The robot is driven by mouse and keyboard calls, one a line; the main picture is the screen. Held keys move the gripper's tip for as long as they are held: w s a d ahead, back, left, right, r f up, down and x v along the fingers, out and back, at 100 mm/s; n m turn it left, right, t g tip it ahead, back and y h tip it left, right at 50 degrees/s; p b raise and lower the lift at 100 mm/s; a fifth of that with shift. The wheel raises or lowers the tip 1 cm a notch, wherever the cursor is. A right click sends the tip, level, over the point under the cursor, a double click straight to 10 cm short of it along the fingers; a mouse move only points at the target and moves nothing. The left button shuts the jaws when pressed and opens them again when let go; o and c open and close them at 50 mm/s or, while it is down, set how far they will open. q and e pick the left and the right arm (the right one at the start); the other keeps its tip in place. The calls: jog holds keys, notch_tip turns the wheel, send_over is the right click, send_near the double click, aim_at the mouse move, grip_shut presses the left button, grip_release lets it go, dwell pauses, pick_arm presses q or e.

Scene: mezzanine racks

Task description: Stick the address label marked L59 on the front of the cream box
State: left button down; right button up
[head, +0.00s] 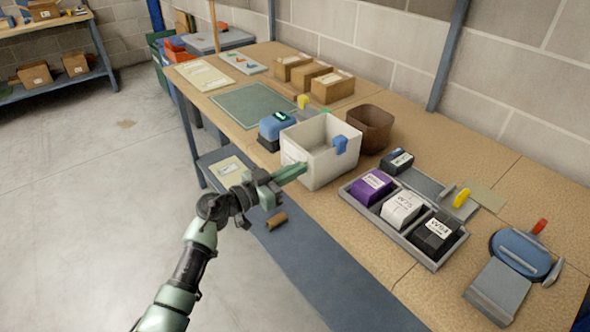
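The cream box (318,165) is an open-topped bin standing upright near the front edge of the workbench. A blue clip-like piece (340,145) hangs on its right side. My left gripper (292,174) reaches in from the left, its greenish fingers at the lower left of the cream box's front. I cannot tell whether they touch it, whether they are apart, or whether a label is between them. I cannot make out a label marked L59 anywhere. My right gripper is not in view.
A grey tray (388,234) right of the cream box holds a purple box (372,188), a white box (401,210) and a black box (435,236), with small printed labels. A brown bin (370,128) and blue device (273,128) stand close by. A green mat (252,106) lies clear.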

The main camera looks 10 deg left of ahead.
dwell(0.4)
pick_arm(q)
jog(key=c, duration=1.6)
grip_release()
jog(key=shift+d, duration=0.1)
jog(key=o, duration=0.3)
jog(key=p+v, duration=0.4)
jog(key=v, duration=0.3)
